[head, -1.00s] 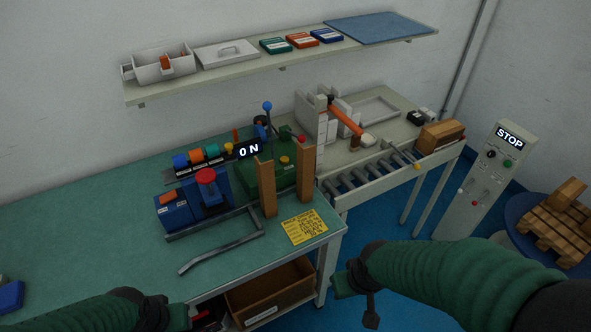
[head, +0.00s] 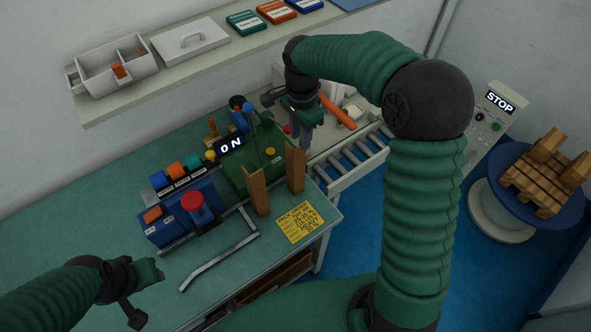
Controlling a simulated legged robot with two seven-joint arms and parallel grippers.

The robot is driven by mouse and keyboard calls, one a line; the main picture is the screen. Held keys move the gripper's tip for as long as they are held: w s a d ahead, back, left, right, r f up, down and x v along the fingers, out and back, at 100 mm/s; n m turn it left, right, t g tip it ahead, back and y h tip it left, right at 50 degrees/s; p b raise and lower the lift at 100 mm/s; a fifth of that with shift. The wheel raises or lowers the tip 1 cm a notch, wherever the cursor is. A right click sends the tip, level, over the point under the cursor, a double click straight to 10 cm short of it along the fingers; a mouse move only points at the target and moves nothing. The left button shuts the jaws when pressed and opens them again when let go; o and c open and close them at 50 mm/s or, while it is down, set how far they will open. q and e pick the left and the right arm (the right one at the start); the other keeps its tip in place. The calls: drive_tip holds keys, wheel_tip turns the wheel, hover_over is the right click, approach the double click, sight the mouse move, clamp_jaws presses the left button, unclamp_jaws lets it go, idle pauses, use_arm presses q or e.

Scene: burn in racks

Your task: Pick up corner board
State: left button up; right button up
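Two upright brown boards, which look like the corner boards, stand at the green machine near the bench's right end: a left one (head: 258,191) and a right one (head: 295,169). My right gripper (head: 303,142) points down just above and behind the right board, seemingly apart from it. Its fingers are small and dark, so I cannot tell whether they are open. Nothing shows held in it. My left gripper (head: 150,285) is low over the bench's front left part, away from the boards. Its finger opening is not clear.
A blue unit with a red button (head: 192,201), a bent grey bar (head: 220,262) and a yellow card (head: 299,222) are on the green bench (head: 60,220). A roller conveyor (head: 350,165) lies right of it. A shelf (head: 190,82) runs above.

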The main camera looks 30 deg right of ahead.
sight(295, 159)
wheel_tip(295, 159, down, 12)
drive_tip(key=shift+w+p, duration=0.35)
drive_tip(key=shift+w, duration=0.05)
drive_tip(key=shift+s+r, duration=0.1)
clamp_jaws()
idle(1.1)
